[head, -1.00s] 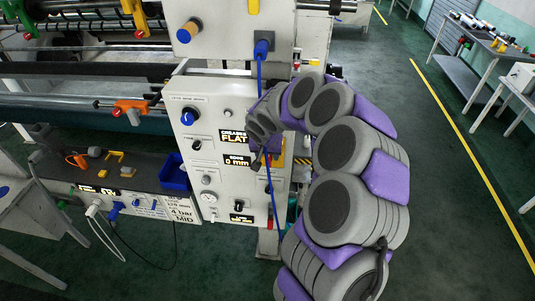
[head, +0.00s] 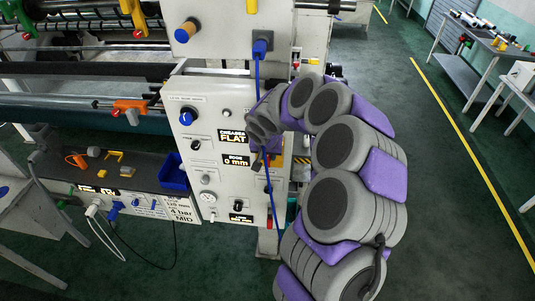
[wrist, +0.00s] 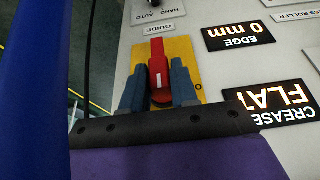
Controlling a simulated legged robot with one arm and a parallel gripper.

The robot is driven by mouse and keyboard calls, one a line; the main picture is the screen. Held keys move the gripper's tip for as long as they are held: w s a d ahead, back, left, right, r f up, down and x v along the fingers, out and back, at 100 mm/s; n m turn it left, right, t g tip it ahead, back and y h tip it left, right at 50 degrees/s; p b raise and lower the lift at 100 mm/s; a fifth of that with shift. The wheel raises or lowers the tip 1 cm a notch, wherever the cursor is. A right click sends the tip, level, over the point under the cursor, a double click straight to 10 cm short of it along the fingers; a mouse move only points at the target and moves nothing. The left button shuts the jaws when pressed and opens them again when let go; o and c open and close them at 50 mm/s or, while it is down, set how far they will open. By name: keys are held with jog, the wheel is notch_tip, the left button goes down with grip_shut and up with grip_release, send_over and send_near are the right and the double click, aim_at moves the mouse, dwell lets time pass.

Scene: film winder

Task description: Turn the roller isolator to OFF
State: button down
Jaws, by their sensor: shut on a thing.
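In the wrist view, the roller isolator is a red handle (wrist: 158,66) with a white mark, on a yellow plate (wrist: 182,53) on the pale panel. The handle stands nearly upright in the picture. My gripper (wrist: 157,88) has its two blue fingers on either side of the handle and is shut on it. A dark "O" mark shows at the plate's right edge, beside the right finger. The plate's lower part is hidden by my gripper. In the head view, my arm and gripper hide most of the isolator.
The control panel (head: 182,150) carries displays reading FLAT (head: 231,138) and 0 mm (head: 236,160), a blue knob (head: 187,116) and small switches. A blue cable (head: 260,75) hangs down close to my gripper. A blue bin (head: 174,171) sits left. Open floor lies right.

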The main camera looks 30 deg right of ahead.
jog(key=shift+f+b, duration=0.15)
jog(key=shift+b, duration=0.2)
jog(key=shift+h+b, duration=0.3)
jog(key=shift+h, duration=0.1)
jog(key=shift+w+a+f+n+g+h+b, duration=0.15)
jog(key=shift+n+g+h+b, duration=0.15)
jog(key=shift+g+h+b, duration=0.7)
jog(key=h+b, duration=0.1)
jog(key=g+h+b, duration=0.1)
jog(key=b, duration=0.1)
jog(key=n+g+h+b, duration=0.1)
jog(key=h+b, duration=0.1)
jog(key=shift+w+a+f, duration=0.15)
jog(key=shift+a+f, duration=0.05)
jog(key=shift+a, duration=0.05)
jog(key=shift+a+f+n+g+h+b, duration=0.1)
jog(key=shift+n+g+h+b, duration=0.4)
jog(key=shift+h, duration=0.85)
jog(key=shift+a+f+n+g+h+b, duration=0.15)
jog(key=shift+n+g+h+b, duration=0.4)
jog(key=shift+h, duration=0.75)
jog(key=shift+d+f+n+g+h+b, duration=0.1)
jog(key=shift+n+g+h+b, duration=0.4)
jog(key=shift+h, duration=0.85)
jog(key=shift+a+h, duration=0.1)
jog(key=shift+h, duration=0.2)
